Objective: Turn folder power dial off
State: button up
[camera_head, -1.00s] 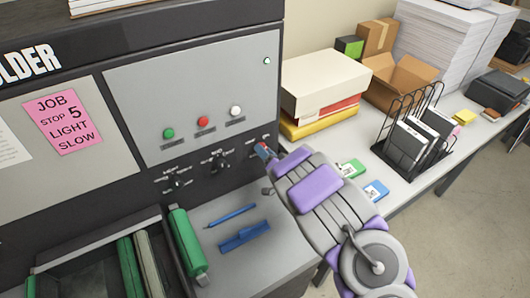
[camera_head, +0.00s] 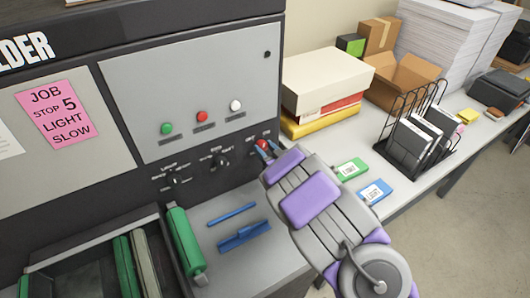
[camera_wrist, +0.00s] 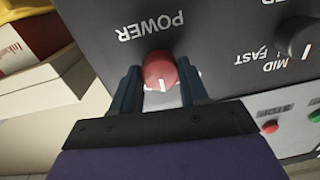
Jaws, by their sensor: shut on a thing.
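The folder's power dial (camera_wrist: 158,66) is a round red knob under the upside-down word POWER in the wrist view. Its white pointer mark faces the bottom of that picture. The dial also shows as a small red spot (camera_head: 262,144) at the lower right of the machine's dark front. My gripper (camera_wrist: 157,76) is shut on the dial, with one blue-grey finger on each side. In the head view my gripper (camera_head: 263,149) reaches it from the lower right. The position labels around the dial are mostly hidden by the fingers. The indicator lamp (camera_head: 267,54) at the panel's top right is dark.
Two black dials (camera_head: 220,161) sit left of the power dial. Green (camera_head: 167,129), red (camera_head: 202,116) and white (camera_head: 236,105) buttons are above. A side table (camera_head: 420,175) with boxes stands right.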

jog(key=n+b, duration=0.2)
jog(key=n, duration=0.1)
jog(key=n+b, duration=0.1)
jog(key=shift+s+f, duration=0.1)
jog(key=shift+f, duration=0.15)
jog(key=shift+a+r+n+h+b, duration=0.1)
jog(key=shift+n+h+b, duration=0.2)
jog(key=shift+n+b, duration=2.05)
jog(key=shift+n+p, duration=0.3)
jog(key=shift+n, duration=0.15)
jog(key=o, duration=1)
jog(key=shift+a, duration=0.1)
jog(key=shift+o, duration=0.2)
jog(key=shift+r, duration=0.1)
